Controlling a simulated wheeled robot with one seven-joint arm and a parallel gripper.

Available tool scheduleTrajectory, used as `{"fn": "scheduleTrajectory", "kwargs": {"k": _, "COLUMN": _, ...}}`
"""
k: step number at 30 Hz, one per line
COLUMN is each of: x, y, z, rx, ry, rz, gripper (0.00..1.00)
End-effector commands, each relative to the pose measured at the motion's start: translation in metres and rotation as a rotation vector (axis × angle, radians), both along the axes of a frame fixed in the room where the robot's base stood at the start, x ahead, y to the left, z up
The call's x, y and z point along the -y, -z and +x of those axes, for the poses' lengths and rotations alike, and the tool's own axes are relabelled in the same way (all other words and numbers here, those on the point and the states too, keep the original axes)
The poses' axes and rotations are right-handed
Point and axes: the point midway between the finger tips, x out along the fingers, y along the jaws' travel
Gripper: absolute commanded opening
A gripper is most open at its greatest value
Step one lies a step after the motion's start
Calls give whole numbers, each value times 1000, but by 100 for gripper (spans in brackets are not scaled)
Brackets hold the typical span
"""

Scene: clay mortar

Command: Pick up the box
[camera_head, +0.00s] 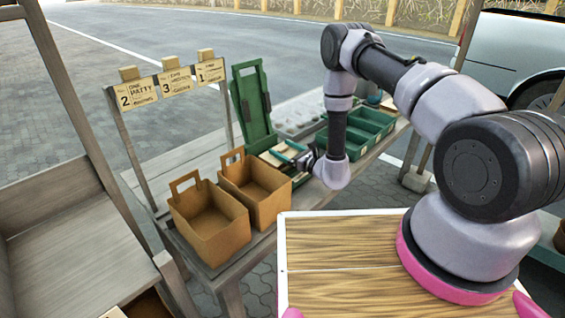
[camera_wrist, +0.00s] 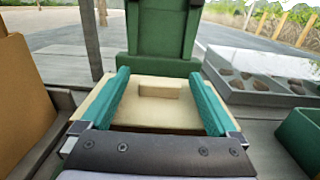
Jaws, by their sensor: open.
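A flat cream box (camera_wrist: 160,116) with a small raised block on top lies between the two teal fingers of my gripper (camera_wrist: 160,74) in the wrist view. The fingers are open, one along each side of the box. I cannot tell whether they touch it. In the head view my gripper (camera_head: 280,151) is low over the table, just in front of the green upright panel (camera_head: 252,106). The box is small and partly hidden by the gripper there. Two brown open boxes with handles, a front one (camera_head: 208,222) and a rear one (camera_head: 255,188), stand left of my gripper.
A sign rack with numbered cards (camera_head: 175,84) stands at the back left. A wooden post (camera_head: 70,100) rises at left.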

Motion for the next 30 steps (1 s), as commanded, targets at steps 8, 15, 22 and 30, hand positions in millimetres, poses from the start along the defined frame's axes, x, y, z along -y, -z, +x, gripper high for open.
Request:
{"fn": "scheduleTrajectory", "kwargs": {"k": 8, "x": -23, "y": -1, "z": 22, "rx": 2, "ry": -1, "rz": -1, "gripper": 95}}
{"fn": "scheduleTrajectory", "kwargs": {"k": 15, "x": -24, "y": 0, "z": 23, "rx": 1, "ry": -1, "rz": -1, "gripper": 87}}
{"fn": "scheduleTrajectory", "kwargs": {"k": 22, "x": -24, "y": 0, "z": 23, "rx": 1, "ry": -1, "rz": -1, "gripper": 0}}
{"fn": "scheduleTrajectory", "kwargs": {"k": 30, "x": -24, "y": -1, "z": 23, "rx": 1, "ry": -1, "rz": 0, "gripper": 0}}
